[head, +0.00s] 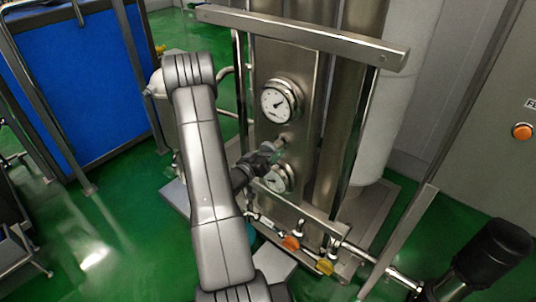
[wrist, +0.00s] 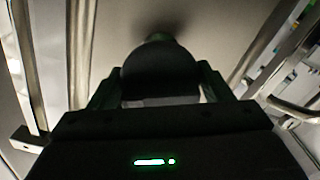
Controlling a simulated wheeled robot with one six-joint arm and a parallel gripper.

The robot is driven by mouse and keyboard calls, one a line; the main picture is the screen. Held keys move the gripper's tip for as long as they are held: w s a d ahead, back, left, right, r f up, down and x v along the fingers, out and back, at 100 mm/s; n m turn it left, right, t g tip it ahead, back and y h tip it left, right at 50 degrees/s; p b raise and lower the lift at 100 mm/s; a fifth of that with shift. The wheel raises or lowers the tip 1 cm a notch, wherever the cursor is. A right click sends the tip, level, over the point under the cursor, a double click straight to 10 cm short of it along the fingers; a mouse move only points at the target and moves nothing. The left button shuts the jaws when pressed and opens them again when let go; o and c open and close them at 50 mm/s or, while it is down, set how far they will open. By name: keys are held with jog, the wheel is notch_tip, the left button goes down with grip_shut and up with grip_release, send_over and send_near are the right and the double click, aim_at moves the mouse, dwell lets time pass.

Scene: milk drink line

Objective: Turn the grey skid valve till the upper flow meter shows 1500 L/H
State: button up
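The upper flow meter (head: 280,101) is a round white dial on the steel skid panel; its figures are too small to read. A second dial (head: 276,180) sits lower and is partly hidden by my gripper. The grey skid valve (head: 281,143) stands out from the panel between the dials, its outer end mostly hidden by my gripper (head: 264,152). In the wrist view, the valve's dark rounded knob (wrist: 155,66) lies between the two fingers of my gripper (wrist: 160,80). Both fingertips appear to touch its sides, so the gripper looks shut on it.
A steel bar (head: 305,38) crosses above the dials. Orange (head: 290,243) and yellow (head: 325,267) fittings sit low on the skid. A grey cabinet with an orange button (head: 522,131) stands at right, a blue panel (head: 75,80) at left. Green floor (head: 120,235) is open at lower left.

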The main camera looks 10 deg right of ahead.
jog(key=shift+f+m+b, duration=0.3)
jog(key=shift+m+b, duration=0.4)
jog(key=shift+b, duration=1)
jog(key=shift+m+b, duration=0.6)
jog(key=shift+b, duration=0.4)
jog(key=shift+r+m+b, duration=0.3)
jog(key=shift+m+b, duration=0.2)
jog(key=shift+b, duration=0.1)
jog(key=o, duration=0.7)
jog(key=shift+o, duration=0.2)
jog(key=v, duration=1.3)
jog(key=shift+s+a+b, duration=0.2)
jog(key=shift+a+b, duration=0.1)
jog(key=shift+b, duration=0.15)
